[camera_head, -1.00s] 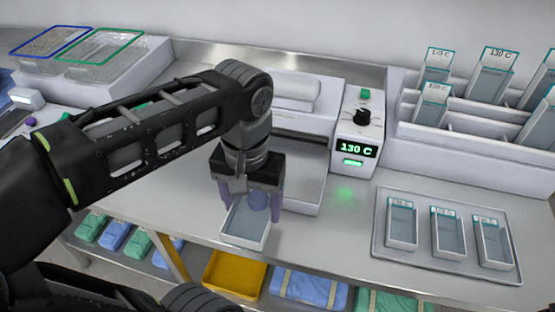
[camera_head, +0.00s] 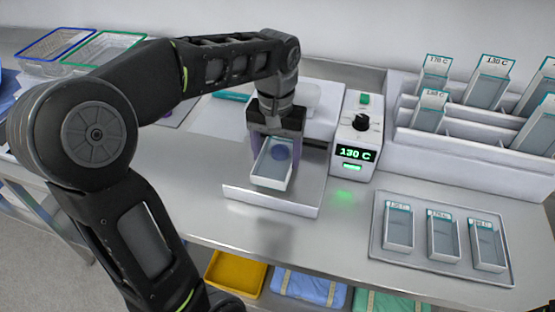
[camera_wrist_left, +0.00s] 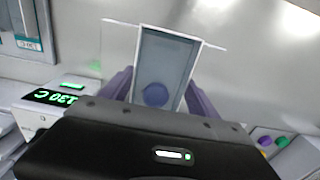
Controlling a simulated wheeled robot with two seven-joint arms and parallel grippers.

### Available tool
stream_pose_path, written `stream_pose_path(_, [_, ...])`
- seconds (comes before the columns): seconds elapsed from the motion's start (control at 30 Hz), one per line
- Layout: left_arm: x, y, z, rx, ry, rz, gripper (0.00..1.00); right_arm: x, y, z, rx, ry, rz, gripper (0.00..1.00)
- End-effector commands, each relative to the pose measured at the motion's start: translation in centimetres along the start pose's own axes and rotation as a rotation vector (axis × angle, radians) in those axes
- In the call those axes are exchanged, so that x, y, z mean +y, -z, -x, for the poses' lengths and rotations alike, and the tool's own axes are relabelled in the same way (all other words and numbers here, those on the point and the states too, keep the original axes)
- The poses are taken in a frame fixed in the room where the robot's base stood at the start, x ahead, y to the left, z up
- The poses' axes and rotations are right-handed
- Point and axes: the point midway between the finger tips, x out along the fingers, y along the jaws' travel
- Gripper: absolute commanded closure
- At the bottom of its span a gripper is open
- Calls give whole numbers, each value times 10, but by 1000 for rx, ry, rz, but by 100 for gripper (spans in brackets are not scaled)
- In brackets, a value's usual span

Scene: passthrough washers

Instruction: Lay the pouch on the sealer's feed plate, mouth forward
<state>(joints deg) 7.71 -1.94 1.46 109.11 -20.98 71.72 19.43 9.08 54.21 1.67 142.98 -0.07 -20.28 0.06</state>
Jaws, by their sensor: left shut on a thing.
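The pouch (camera_head: 273,168), a pale flat packet with white edges and a dark blue round thing showing in it, is between the purple fingers of my left gripper (camera_head: 278,148). It also shows in the left wrist view (camera_wrist_left: 168,58), with a finger on each side. The gripper is shut on it. The pouch is over the sealer's feed plate (camera_head: 307,187), with its near end close to the plate's front edge; I cannot tell whether it touches. Its far end is hidden by the gripper, and I cannot tell which end is the mouth. My right gripper is not in view.
The sealer's control box (camera_head: 357,140) reads 130 C, right of the plate. A tray (camera_head: 408,262) with three pouches lies farther right. A white rack (camera_head: 470,165) of labelled pouches stands behind it. The counter before the plate is clear.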

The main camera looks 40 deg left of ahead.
Motion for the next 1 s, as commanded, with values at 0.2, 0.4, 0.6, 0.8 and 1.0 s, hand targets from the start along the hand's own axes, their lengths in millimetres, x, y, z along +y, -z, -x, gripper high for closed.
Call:
stream_pose_path(0.2, [0,9,-7,-4,1,0,74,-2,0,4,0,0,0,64])
stream_pose_path(0.4, [0,8,-31,-3,1,1,74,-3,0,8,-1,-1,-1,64])
stream_pose_path(0.6, [0,9,-35,0,0,1,74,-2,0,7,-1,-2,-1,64])
stream_pose_path(0.8, [0,9,-38,0,0,0,74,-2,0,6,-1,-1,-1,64])
stream_pose_path(1.0, [0,9,-39,0,0,0,20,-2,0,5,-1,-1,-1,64])
